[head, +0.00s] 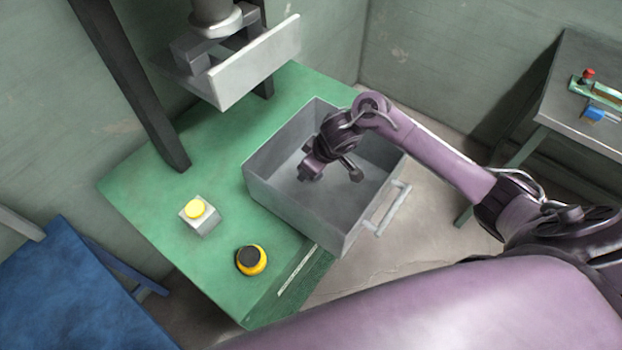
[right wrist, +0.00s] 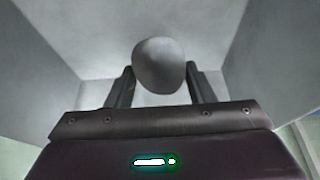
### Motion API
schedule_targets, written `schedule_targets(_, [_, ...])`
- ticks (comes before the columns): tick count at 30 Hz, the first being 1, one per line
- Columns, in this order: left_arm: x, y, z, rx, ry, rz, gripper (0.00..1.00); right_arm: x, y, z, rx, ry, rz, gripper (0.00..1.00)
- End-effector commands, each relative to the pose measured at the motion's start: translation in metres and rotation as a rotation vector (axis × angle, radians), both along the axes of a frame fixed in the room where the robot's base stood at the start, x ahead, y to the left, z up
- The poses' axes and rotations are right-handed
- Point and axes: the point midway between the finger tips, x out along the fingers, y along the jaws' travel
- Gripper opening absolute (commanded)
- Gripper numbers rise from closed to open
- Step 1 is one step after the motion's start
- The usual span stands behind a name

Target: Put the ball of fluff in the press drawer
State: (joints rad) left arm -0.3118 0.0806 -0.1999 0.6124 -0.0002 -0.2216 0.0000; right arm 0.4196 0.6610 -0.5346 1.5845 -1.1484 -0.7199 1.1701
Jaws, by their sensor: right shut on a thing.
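The press drawer (head: 290,205) is a grey open box with a bar handle, pulled out at the right side of the green press table. My right gripper (head: 332,172) is over the drawer's inside, pointing down into it. In the right wrist view, a rounded grey ball of fluff (right wrist: 158,65) sits between the fingers of my right gripper, which is shut on it. The drawer's pale floor and walls surround it in that view. I cannot make out the ball in the head view. My left gripper is not in view.
The green table (head: 150,185) bears a yellow button on a grey box (head: 200,215) and a black-and-yellow button (head: 251,260). The press plate (head: 255,65) hangs behind the drawer. A blue table (head: 70,300) is at left, a grey table (head: 585,110) at right.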

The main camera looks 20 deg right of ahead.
Motion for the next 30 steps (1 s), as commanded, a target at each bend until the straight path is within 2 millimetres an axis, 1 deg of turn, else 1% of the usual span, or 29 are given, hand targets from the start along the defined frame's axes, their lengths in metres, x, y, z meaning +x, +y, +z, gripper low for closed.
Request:
schedule_targets(1, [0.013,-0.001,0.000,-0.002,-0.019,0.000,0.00,0.000,0.000,-0.006,0.001,0.001,-0.001,0.27])
schedule_targets(3, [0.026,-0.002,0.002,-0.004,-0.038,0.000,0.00,0.001,0.001,-0.010,0.002,-0.001,-0.001,0.27])
schedule_targets(6, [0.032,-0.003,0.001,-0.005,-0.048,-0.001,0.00,0.000,0.001,-0.021,0.002,0.001,0.000,0.27])
schedule_targets(10, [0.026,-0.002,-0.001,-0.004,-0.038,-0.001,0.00,-0.001,0.001,-0.042,0.001,0.003,-0.001,0.27])
schedule_targets(13, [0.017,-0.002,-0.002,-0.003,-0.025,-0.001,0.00,0.000,0.001,-0.051,0.002,0.000,0.000,0.27])
schedule_targets(18, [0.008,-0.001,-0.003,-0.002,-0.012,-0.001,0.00,0.001,0.001,-0.054,0.002,-0.002,0.000,0.27])
schedule_targets(26, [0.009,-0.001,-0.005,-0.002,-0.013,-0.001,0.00,0.000,0.001,-0.058,0.002,-0.001,-0.001,0.27])
schedule_targets(27, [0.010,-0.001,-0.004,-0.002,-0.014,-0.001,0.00,0.000,0.001,-0.057,0.002,-0.001,0.000,0.52])
schedule_targets(30, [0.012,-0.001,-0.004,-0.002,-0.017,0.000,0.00,0.000,0.001,-0.057,0.002,-0.001,0.000,0.65])
